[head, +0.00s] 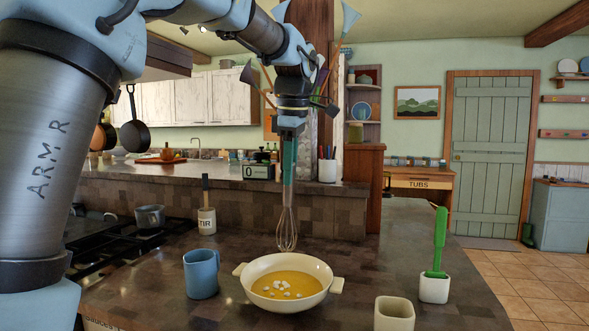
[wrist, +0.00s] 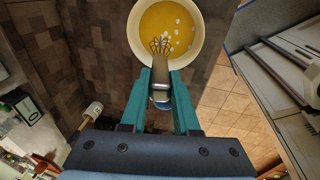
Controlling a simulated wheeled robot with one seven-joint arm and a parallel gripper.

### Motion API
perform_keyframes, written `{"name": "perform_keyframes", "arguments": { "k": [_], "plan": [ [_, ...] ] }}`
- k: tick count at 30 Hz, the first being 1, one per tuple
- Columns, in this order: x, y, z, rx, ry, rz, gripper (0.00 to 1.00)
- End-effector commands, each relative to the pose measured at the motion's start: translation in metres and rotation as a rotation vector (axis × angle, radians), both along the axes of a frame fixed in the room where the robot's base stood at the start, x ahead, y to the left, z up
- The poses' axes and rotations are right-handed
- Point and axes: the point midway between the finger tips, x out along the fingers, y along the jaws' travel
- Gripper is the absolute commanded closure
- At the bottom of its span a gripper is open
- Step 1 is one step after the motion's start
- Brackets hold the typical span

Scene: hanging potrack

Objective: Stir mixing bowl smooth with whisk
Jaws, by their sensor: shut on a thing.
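The mixing bowl (head: 254,297) is cream with two side handles. It stands on the dark counter and holds yellow liquid with several white lumps on it. The bowl also shows at the top of the wrist view (wrist: 135,45). My gripper (head: 289,178) points down and is shut on the handle of a whisk. The whisk (head: 287,230) hangs upright, its wire head just above the bowl's far rim in the head view. In the wrist view the whisk's wires (wrist: 160,46) overlap the yellow liquid; contact is not visible. The gripper's teal fingers (wrist: 163,82) hide part of the handle.
A blue mug (head: 201,274) stands close left of the bowl. At right are an empty cream cup (head: 394,314) and a white holder (head: 434,289) with a green utensil (head: 439,240). A utensil crock (head: 207,220) stands behind left, near the stove. A raised ledge (head: 220,178) runs behind.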

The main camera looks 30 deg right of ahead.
Motion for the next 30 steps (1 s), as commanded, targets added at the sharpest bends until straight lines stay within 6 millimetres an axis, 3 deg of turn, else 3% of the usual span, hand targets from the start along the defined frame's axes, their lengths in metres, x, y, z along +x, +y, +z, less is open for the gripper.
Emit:
{"name": "perform_keyframes", "arguments": {
  "k": [12, 30],
  "plan": [
    [-0.002, -0.002, 0.003, 0.002, -0.001, -0.001, 1.0],
    [-0.001, -0.001, -0.057, 0.001, -0.001, 0.001, 1.0]
  ]
}}
